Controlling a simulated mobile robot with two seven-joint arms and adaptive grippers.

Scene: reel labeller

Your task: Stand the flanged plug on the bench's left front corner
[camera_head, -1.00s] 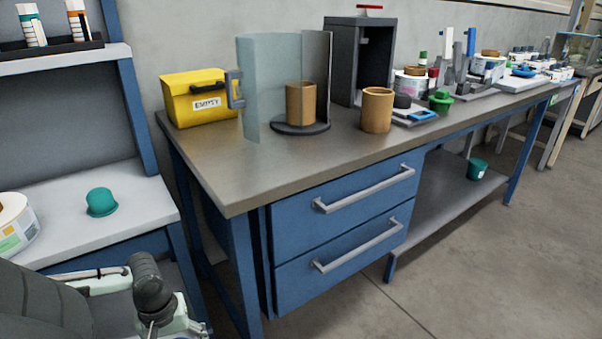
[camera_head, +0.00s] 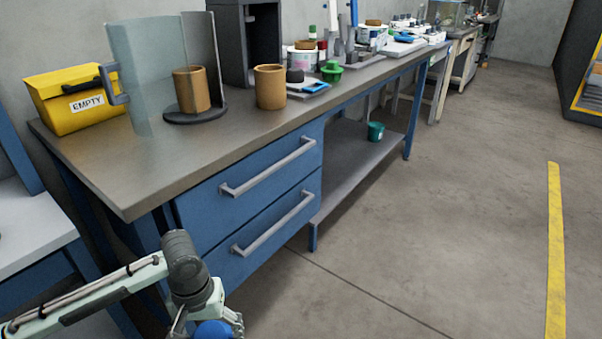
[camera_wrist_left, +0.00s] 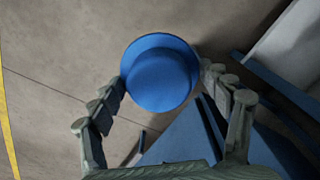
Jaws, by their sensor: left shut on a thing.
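A blue flanged plug (camera_head: 213,330), round with a wider rim, is in my left gripper at the bottom edge of the head view. In the left wrist view the plug (camera_wrist_left: 160,75) sits between the two fingers of my left gripper (camera_wrist_left: 164,84), which is shut on it. The bench (camera_head: 150,165) has a brown-grey top; its left front corner is bare. The gripper and plug are below and to the right of that corner in the head view, apart from the bench top. My right gripper is not in view.
A yellow bin (camera_head: 75,100) marked EMPTY stands at the bench's back left. A clear curved screen (camera_head: 148,65) partly surrounds a brown cylinder (camera_head: 191,90) on a dark disc; another brown cylinder (camera_head: 270,87) is beside it. Drawer handles (camera_head: 268,165) stick out in front. Open floor lies right.

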